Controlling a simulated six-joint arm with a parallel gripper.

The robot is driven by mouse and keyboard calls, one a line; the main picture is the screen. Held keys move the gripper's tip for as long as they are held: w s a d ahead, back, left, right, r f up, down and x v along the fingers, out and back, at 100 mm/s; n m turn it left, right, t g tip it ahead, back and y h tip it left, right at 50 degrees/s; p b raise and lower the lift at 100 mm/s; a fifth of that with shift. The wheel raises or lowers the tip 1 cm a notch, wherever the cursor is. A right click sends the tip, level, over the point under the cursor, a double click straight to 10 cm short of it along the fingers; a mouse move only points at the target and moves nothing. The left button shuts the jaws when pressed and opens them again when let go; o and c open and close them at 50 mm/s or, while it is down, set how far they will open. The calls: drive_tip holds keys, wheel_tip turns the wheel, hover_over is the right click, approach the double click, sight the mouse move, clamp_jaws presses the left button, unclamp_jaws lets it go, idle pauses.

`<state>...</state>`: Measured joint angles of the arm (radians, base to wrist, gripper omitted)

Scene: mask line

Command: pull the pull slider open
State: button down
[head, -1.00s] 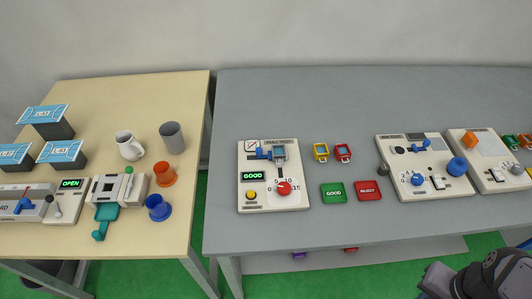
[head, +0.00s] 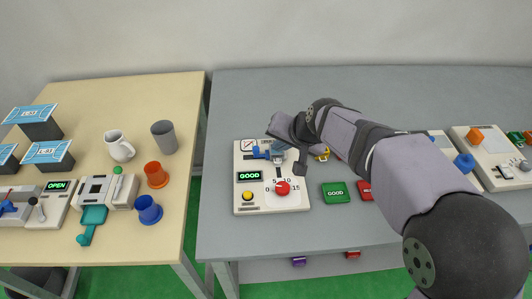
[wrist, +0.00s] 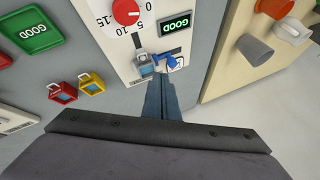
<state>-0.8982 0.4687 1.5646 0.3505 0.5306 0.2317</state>
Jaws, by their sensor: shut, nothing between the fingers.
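My gripper (wrist: 160,77) is shut and empty in the wrist view, its fingertips close to the top end of the white GOOD station panel (head: 248,203). A blue sliding piece (wrist: 171,60) lies just beyond the tips beside a grey fixture (wrist: 144,64). I cannot tell whether the tips touch either one. In the head view the blue piece (head: 259,153) shows left of the fixture, and my gripper and wrist partly cover that area. The frames carry no label that marks which part is the pull slider.
A green GOOD pad (head: 336,192) is right of the panel. The grey table (head: 225,232) is clear in front.

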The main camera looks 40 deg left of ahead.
drive_tip(key=p, duration=0.3)
hover_over(254, 164)
drive_tip(key=w+d, duration=0.3)
drive_tip(key=shift+s+a+f, duration=0.1)
drive_tip(key=shift+a+f, duration=0.05)
drive_tip(key=shift+f, duration=1.85)
drive_tip(key=shift+a+f, duration=0.1)
drive_tip(key=shift+f, duration=1.85)
drive_tip(key=shift+s+a+r+p, duration=0.15)
drive_tip(key=shift+s+a+p, duration=0.7)
drive_tip(key=shift+s+a, duration=0.35)
drive_tip(key=shift+s, duration=0.1)
